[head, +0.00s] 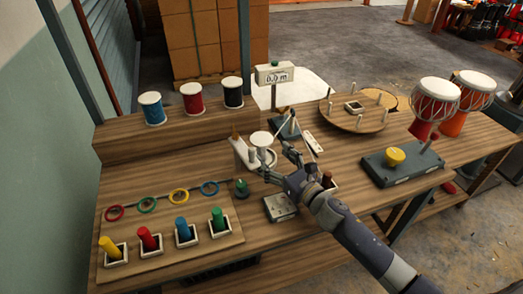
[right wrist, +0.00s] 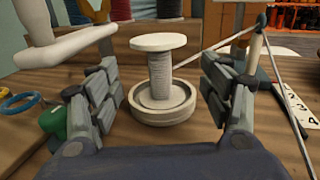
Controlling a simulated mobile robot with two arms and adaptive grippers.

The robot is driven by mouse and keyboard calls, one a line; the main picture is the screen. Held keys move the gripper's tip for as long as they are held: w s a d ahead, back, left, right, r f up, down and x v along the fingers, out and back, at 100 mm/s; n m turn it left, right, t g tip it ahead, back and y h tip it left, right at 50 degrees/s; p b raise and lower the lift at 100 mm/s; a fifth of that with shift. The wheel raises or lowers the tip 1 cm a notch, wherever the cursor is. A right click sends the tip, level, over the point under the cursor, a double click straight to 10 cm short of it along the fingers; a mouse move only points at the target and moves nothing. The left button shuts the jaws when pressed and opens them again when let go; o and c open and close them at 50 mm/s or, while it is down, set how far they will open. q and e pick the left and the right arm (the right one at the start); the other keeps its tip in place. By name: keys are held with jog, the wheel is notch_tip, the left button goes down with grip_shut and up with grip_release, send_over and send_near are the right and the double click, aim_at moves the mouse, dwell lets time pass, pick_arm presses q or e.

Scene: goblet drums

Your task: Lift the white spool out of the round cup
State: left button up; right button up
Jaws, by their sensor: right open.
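The white spool (right wrist: 160,70) stands upright in the round cup (right wrist: 163,108) in the right wrist view. Its wide top flange and wound middle show above the cup's rim. In the head view the spool's top (head: 261,139) shows beyond my right gripper, and the cup is partly hidden there. My right gripper (head: 273,165) is open and empty. In the right wrist view its two fingers (right wrist: 160,95) stand left and right of the spool, apart from it, with the spool ahead between them. My left gripper is not in view.
Blue, red and black spools (head: 192,98) stand on a raised shelf at the back. A post with a display sign (head: 274,74) and a small stand with rods (head: 286,127) are close behind the cup. A green knob (head: 241,187) sits left of my gripper. Coloured pegs fill the front left.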

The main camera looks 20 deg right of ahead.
aim_at(267, 151)
jog(key=shift+x, duration=1.2)
jog(key=x, duration=0.3)
jog(key=shift+w+p, duration=0.1)
jog(key=shift+p, duration=0.2)
jog(key=shift+w+a, duration=0.15)
jog(key=shift+w, duration=0.05)
jog(key=c, duration=1.2)
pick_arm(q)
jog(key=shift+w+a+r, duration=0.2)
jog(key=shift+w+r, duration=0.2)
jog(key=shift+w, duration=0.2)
pick_arm(e)
jog(key=shift+c, duration=0.2)
